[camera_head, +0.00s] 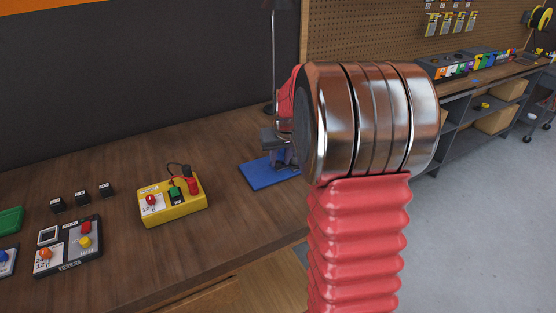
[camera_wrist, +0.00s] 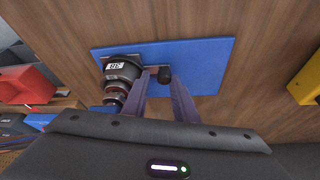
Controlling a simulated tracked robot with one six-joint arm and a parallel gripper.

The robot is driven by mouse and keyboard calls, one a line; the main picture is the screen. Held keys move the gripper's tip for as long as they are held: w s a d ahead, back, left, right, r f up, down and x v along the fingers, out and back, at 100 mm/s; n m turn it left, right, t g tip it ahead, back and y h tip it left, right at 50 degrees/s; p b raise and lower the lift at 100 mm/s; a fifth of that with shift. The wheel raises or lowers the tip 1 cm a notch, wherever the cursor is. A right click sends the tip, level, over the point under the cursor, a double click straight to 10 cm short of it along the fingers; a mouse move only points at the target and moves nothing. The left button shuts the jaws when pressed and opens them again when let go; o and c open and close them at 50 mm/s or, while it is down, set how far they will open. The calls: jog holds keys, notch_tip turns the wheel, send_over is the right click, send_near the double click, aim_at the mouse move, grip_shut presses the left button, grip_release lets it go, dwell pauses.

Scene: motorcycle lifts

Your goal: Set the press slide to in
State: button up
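In the wrist view a small press device stands on a blue base plate (camera_wrist: 205,60). It has a dark cylinder with a white label (camera_wrist: 115,67), a thin grey bar, and a small dark knob (camera_wrist: 164,75) that I take for the slide. My gripper (camera_wrist: 160,76) has its two grey-purple fingers apart, their tips on either side of the knob; whether they touch it is unclear. In the head view the blue base plate (camera_head: 258,175) shows on the bench, but my arm hides most of the device and gripper. I cannot read the slide's setting.
A yellow box (camera_head: 172,200) with buttons stands left of the blue plate on the wooden bench (camera_head: 235,225). Further left are a dark relay box (camera_head: 68,248) and several small black blocks. A lamp pole (camera_head: 273,60) rises behind the plate.

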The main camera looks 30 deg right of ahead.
jog(key=shift+r, duration=0.1)
jog(key=v, duration=1.3)
jog(key=shift+r, duration=0.2)
jog(key=shift+s, duration=0.15)
jog(key=s+a+f+n+t+y, duration=0.1)
jog(key=s+a+f+n, duration=0.2)
jog(key=s+a, duration=1.8)
jog(key=a+n, duration=0.1)
jog(key=a, duration=0.3)
jog(key=shift+s+f+y, duration=0.15)
jog(key=shift+s+y, duration=0.05)
jog(key=shift+y, duration=0.1)
